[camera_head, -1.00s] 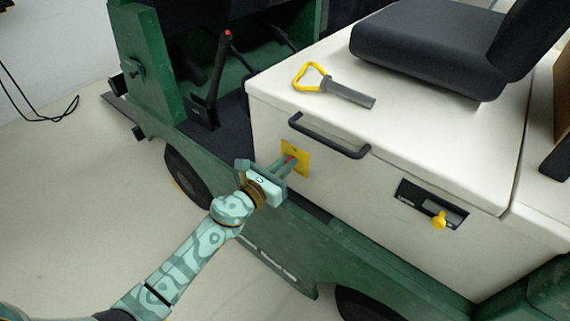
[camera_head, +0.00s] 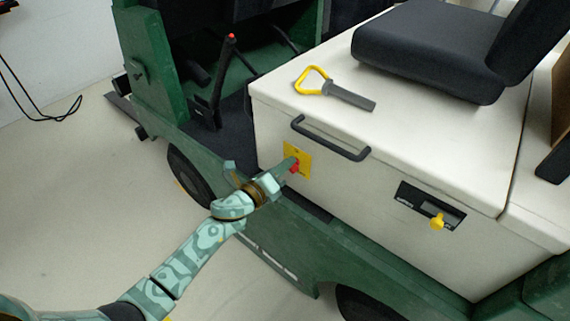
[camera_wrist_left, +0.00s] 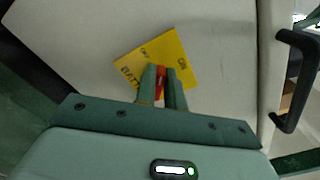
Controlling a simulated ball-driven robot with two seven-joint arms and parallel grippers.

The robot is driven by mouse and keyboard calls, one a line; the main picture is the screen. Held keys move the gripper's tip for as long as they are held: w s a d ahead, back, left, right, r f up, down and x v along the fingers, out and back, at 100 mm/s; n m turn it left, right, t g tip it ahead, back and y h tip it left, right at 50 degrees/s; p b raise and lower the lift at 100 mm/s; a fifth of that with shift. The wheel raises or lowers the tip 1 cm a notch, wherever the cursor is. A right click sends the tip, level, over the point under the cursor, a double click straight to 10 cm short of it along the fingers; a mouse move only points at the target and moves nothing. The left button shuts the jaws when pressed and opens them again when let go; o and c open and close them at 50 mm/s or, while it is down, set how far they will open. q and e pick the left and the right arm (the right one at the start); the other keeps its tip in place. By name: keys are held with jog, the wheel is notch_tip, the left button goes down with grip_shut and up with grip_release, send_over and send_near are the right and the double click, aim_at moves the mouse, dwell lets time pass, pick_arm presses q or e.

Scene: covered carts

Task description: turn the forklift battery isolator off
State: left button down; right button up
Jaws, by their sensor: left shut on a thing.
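The battery isolator is a red handle (camera_head: 295,167) on a yellow plate (camera_head: 303,154) on the white side of the forklift's battery cover. In the left wrist view the yellow plate (camera_wrist_left: 182,58) carries lettering, partly hidden by my fingers, with "ON" readable at its right. My left gripper (camera_head: 288,168) reaches the plate from the lower left. In the left wrist view the left gripper (camera_wrist_left: 162,75) is shut on the red handle (camera_wrist_left: 161,83), which shows between its two fingers. My right gripper is in neither view.
A black grab handle (camera_head: 330,140) sticks out just above and right of the plate. A yellow-handled grey tool (camera_head: 335,90) lies on the cover (camera_head: 420,130). A yellow knob (camera_head: 437,222) sits in a black panel at the right. The floor at left is clear.

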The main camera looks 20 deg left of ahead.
pick_arm(q)
jog(key=shift+a+f+n+p, duration=0.15)
jog(key=shift+n+p, duration=0.15)
jog(key=shift+n, duration=1.05)
jog(key=shift+f+n+p, duration=0.15)
jog(key=shift+n+p, duration=0.2)
jog(key=shift+n, duration=1.05)
jog(key=shift+a+f+n+p, duration=0.15)
jog(key=shift+n+p, duration=0.15)
jog(key=shift+n, duration=1.05)
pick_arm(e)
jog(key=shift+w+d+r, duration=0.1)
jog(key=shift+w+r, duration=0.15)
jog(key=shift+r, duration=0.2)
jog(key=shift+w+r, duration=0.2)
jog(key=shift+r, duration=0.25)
pick_arm(q)
jog(key=shift+d, duration=0.1)
jog(key=c, duration=1.5)
grip_release()
